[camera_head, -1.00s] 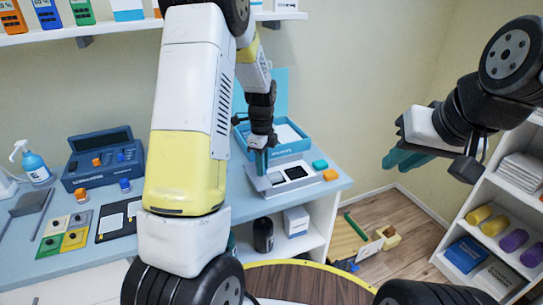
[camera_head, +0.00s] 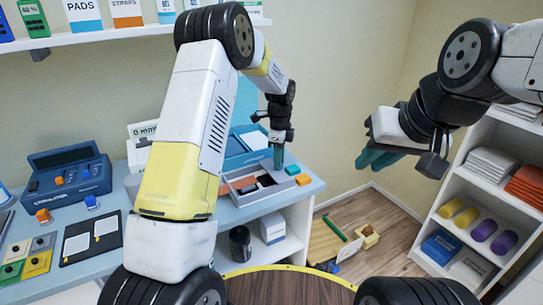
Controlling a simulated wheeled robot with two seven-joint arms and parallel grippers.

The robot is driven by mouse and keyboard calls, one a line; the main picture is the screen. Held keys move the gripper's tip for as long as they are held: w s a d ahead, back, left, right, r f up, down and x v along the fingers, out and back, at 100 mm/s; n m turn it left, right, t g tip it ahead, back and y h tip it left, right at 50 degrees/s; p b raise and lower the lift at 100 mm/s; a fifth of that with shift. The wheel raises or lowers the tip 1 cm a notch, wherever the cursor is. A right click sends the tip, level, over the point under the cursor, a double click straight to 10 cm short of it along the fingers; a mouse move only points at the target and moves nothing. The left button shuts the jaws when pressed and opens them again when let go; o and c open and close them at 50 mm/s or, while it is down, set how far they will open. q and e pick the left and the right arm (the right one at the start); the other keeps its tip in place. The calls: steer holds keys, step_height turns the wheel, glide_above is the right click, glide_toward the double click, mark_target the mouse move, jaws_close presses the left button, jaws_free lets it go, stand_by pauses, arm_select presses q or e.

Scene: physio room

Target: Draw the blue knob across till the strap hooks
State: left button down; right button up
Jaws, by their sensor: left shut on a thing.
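My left gripper (camera_head: 278,160) points straight down with its teal fingers at the back right end of a grey shallow case (camera_head: 240,203) on the blue counter. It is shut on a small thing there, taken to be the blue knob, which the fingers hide. Dark, white and orange patches show inside the case. I cannot make out the strap or its hook. My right gripper (camera_head: 377,159) hangs in the air to the right, away from the counter, with its fingers apart and empty.
A blue console (camera_head: 68,175) and a black board (camera_head: 91,238) are at the left. White shelves (camera_head: 460,207) stand at the right.

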arm_select(q)
steer(key=shift+w+d+r, duration=0.1)
steer(key=shift+w+d, duration=0.35)
steer(key=shift+d, duration=0.15)
steer(key=c, duration=1.3)
jaws_free()
steer(key=shift+d, duration=0.1)
steer(key=shift+r, duration=0.15)
step_height(320, 180, up, 7)
steer(key=shift+r, duration=0.2)
